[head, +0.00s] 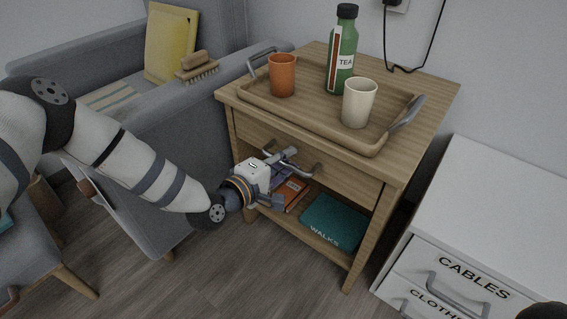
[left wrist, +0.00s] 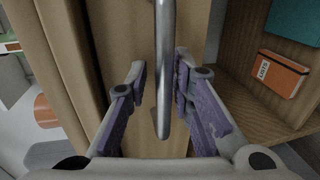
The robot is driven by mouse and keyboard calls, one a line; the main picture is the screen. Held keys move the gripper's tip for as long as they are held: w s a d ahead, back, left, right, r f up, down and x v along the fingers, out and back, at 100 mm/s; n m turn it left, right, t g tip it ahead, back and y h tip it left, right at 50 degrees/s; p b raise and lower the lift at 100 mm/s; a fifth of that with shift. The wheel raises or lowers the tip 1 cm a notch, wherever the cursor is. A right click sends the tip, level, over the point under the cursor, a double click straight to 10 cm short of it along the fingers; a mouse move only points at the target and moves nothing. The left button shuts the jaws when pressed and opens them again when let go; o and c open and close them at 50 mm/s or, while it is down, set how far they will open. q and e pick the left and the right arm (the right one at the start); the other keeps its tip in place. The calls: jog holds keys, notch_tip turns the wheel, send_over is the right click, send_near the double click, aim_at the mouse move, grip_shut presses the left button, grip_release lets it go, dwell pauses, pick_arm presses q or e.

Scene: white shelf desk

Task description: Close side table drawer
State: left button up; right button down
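The wooden side table (head: 440,95) has one drawer (head: 345,178) below its top. The drawer front has a curved metal handle (head: 305,172). I cannot tell how far the drawer stands out. My left gripper (head: 285,160) is at the handle, in front of the drawer front. In the left wrist view the left gripper (left wrist: 160,85) is open, with purple finger pads apart. The metal handle (left wrist: 163,60) runs between the fingers, with a gap on both sides. The right gripper is not in view.
A wooden tray (head: 310,122) on the table holds an orange cup (head: 282,76), a cream cup (head: 358,104) and a green tea bottle (head: 342,55). Books (head: 333,220) lie on the lower shelf. A grey armchair (head: 180,120) stands left, a white cabinet (head: 490,210) right.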

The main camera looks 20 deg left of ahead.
pick_arm(q)
jog(key=v, duration=1.2)
jog(key=shift+d+f, duration=0.1)
